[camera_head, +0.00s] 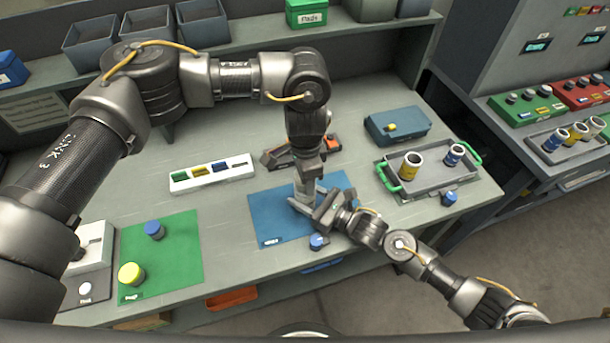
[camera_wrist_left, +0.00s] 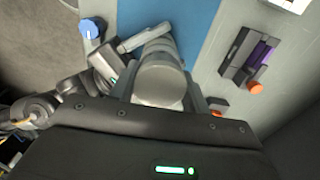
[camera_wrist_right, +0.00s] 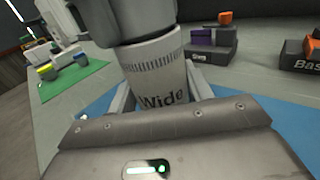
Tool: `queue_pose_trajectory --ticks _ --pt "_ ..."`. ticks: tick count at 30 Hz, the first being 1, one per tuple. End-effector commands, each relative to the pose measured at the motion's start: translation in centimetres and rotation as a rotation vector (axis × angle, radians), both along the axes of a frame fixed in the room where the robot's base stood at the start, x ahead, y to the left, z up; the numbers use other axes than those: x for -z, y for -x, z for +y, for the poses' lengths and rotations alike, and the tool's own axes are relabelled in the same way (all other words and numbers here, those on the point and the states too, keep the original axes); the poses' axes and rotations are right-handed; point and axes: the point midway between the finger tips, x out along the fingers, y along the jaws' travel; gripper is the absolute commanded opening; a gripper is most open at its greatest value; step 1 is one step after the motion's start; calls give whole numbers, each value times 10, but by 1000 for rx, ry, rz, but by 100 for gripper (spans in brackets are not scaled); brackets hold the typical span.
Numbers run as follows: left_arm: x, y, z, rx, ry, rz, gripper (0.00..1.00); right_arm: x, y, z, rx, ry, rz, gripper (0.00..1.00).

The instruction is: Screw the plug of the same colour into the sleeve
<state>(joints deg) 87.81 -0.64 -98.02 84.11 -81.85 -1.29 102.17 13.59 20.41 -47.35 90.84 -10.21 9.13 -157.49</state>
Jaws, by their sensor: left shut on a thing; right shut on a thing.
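My right gripper (camera_head: 308,205) is shut on a light grey sleeve (camera_wrist_right: 158,75) marked "Wide", held upright over the blue mat (camera_head: 268,215). My left gripper (camera_head: 306,172) points down from above, shut on a grey round piece (camera_wrist_left: 160,85) at the sleeve's top. Whether the piece is seated in the sleeve is hidden. A blue-topped plug (camera_head: 316,241) stands by the mat's front edge. Another blue-topped plug (camera_head: 153,230) and a yellow-topped plug (camera_head: 131,274) stand on the green mat (camera_head: 185,250). A third blue-topped plug (camera_head: 449,197) stands by the tray.
A grey tray (camera_head: 432,187) with green handles holds a yellow-banded sleeve (camera_head: 410,166) and a blue-banded sleeve (camera_head: 454,155). A white rack (camera_head: 212,173) with coloured slots lies left of the blue mat. A blue-grey case (camera_head: 397,125) and a dark stand (camera_head: 280,157) are behind.

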Motion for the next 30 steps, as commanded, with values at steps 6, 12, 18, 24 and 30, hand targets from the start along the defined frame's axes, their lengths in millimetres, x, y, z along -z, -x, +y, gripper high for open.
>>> queue_pose_trajectory --ticks 6,12,18,24,30 --pt "0 -1 0 541 0 0 19 -1 0 0 0 -1 -2 0" --pt "0 -1 0 1052 0 -1 19 -1 0 0 0 -1 -2 0" --pt "0 -1 0 1566 0 -1 19 -1 0 0 0 -1 -2 0" --pt "1 -1 0 2084 -1 -2 19 -1 0 0 -1 -1 -2 0" --pt "1 -1 0 2605 -1 0 19 -1 0 0 -1 -1 -2 0"
